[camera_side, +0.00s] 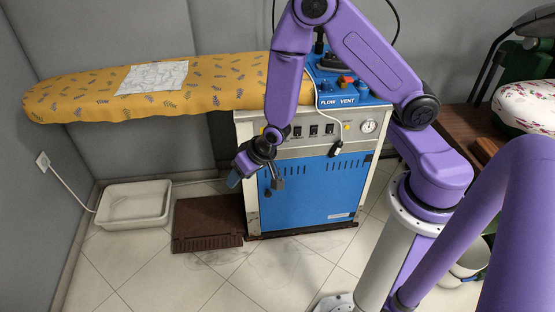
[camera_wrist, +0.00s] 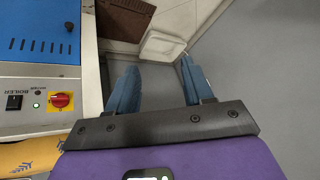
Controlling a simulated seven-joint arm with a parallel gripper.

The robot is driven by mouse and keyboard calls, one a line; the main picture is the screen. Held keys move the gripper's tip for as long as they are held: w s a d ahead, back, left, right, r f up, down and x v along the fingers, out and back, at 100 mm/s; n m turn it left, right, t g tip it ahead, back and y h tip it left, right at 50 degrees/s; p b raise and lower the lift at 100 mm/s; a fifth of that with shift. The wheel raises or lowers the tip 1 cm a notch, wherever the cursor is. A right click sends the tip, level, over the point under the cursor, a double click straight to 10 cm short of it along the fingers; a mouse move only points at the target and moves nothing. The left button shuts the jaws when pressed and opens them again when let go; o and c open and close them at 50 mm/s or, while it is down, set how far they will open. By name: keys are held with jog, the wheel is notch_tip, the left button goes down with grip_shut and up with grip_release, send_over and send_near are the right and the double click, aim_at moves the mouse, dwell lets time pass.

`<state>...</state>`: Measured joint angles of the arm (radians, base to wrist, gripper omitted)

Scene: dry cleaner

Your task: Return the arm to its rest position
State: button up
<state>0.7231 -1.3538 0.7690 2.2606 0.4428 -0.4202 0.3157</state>
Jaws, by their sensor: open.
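My purple arm reaches over the machine from the right and bends down at its wrist. In the side view my gripper (camera_side: 234,180) hangs at the left edge of the blue-fronted boiler cabinet (camera_side: 310,187), below the level of the ironing board. In the wrist view my gripper (camera_wrist: 158,68) shows two blue fingers spread well apart with nothing between them. Beyond the fingers are the grey wall and floor. The far finger is not clearly seen in the side view.
A yellow ironing board (camera_side: 80,100) with a pale cloth (camera_side: 153,77) extends left. A white tray (camera_side: 135,222) and a brown mat (camera_side: 208,240) lie on the tiles. The cabinet's red knob (camera_wrist: 61,100) is left of my fingers. A dark table (camera_side: 470,120) stands right.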

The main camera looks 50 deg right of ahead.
jog(key=s+a+r+n+g+y, duration=0.1)
jog(key=s+a+r+n+g, duration=0.15)
jog(key=s+r, duration=0.3)
jog(key=s+a+r+n+g, duration=0.1)
jog(key=s+a+r+n, duration=0.1)
jog(key=s+r+n, duration=0.4)
jog(key=s+d+r+n+g+h, duration=0.1)
jog(key=s+d+r+n, duration=0.1)
jog(key=s+d+r, duration=0.2)
jog(key=s+d+r+n+g+h, duration=0.1)
jog(key=s+d+r+n, duration=0.2)
jog(key=s, duration=0.7)
jog(key=shift+d+r+n, duration=0.35)
jog(key=shift+d+r, duration=0.25)
jog(key=shift+d, duration=0.65)
